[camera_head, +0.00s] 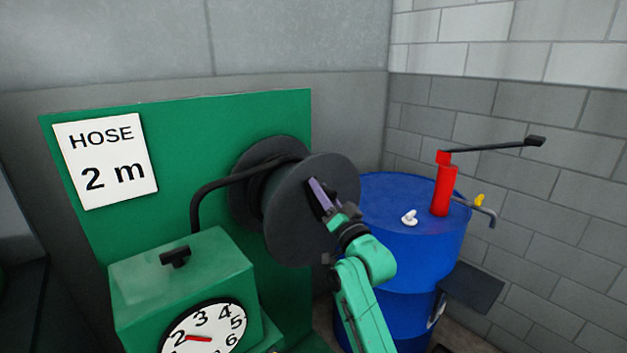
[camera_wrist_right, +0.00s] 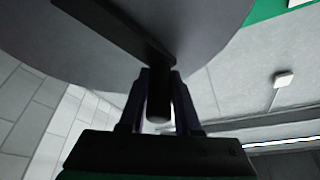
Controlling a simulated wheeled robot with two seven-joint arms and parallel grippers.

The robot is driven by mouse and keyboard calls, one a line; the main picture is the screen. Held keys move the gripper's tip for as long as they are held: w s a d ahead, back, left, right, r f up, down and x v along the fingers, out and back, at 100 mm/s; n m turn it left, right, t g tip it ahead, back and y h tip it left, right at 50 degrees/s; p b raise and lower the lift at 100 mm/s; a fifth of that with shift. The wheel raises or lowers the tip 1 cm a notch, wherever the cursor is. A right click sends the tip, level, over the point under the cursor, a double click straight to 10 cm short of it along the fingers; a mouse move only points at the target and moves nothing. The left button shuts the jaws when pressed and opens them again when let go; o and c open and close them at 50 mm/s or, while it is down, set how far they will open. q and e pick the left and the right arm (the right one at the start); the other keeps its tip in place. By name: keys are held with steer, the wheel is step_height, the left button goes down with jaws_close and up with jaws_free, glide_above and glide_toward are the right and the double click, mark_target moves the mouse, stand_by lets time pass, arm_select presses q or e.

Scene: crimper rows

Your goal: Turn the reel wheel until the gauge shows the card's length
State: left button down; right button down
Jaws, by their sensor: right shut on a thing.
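A white card (camera_head: 105,160) on the green board reads "HOSE 2 m". The round gauge (camera_head: 215,325) on the green box has its red needle pointing left, at or close to the 2; its lower part is cut off. The dark grey reel wheel (camera_head: 300,235) stands in front of the board with a black hose at it. My right gripper (camera_head: 322,196) is at the wheel's front face. In the right wrist view, my right gripper (camera_wrist_right: 158,88) is shut on the wheel's dark handle (camera_wrist_right: 159,108), which sticks out from a crank bar (camera_wrist_right: 115,28). My left gripper is out of view.
A blue drum (camera_head: 400,240) with a red hand pump (camera_head: 445,188) stands right of the reel, close to my right arm. The green box (camera_head: 180,275) with a black knob is left of and below the wheel. A grey block wall closes the right side.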

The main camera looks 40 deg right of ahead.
steer(key=shift+d+r, duration=0.2)
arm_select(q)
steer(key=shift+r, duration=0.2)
arm_select(e)
steer(key=shift+f+m, duration=0.1)
steer(key=shift+m, duration=0.2)
steer(key=c, duration=0.6)
jaws_free()
steer(key=v, duration=1.4)
steer(key=shift+s+a, duration=0.15)
steer(key=shift+s, duration=0.15)
